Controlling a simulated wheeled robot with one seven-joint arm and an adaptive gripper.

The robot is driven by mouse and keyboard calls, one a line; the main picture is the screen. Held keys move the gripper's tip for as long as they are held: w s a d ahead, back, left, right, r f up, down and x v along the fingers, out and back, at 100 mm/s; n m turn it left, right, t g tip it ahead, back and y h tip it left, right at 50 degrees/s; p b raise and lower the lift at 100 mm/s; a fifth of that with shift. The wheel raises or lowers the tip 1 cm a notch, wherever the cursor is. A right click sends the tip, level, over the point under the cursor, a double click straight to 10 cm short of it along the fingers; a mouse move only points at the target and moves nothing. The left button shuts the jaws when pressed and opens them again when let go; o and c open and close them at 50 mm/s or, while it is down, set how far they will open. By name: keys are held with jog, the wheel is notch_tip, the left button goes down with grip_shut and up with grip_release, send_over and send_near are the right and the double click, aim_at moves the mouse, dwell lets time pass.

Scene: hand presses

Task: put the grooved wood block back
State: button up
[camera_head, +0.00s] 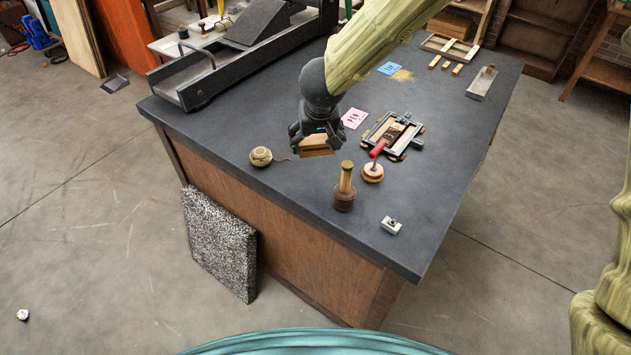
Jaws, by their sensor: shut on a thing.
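My gripper (316,134) is above the dark worktop (300,202), toward its left front edge. It is shut on a light brown wood block (317,146), which hangs under the fingers. Whether the block is clear of the worktop or touching it is hard to tell, and its grooves are too small to make out. Right of the gripper lies a dark metal frame (416,143) with wood pieces and a red-handled tool (379,147) on or against it.
A twine ball (261,156) lies left of the block. A wooden-handled tool (344,187), a round wooden knob (373,172) and a small metal block (391,225) stand nearer the front. Pink (354,119) and blue (389,68) cards lie behind. A large press (215,65) fills the back left.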

notch_tip(320, 180, down, 10)
jog(key=b, duration=0.3)
jog(key=shift+a+f, duration=0.15)
jog(key=shift+s, duration=0.1)
dwell(0.3)
jog(key=o, duration=1)
jog(key=shift+o, duration=0.2)
jog(key=p+v, duration=0.2)
jog(key=v, duration=1)
jog(key=shift+p, duration=0.3)
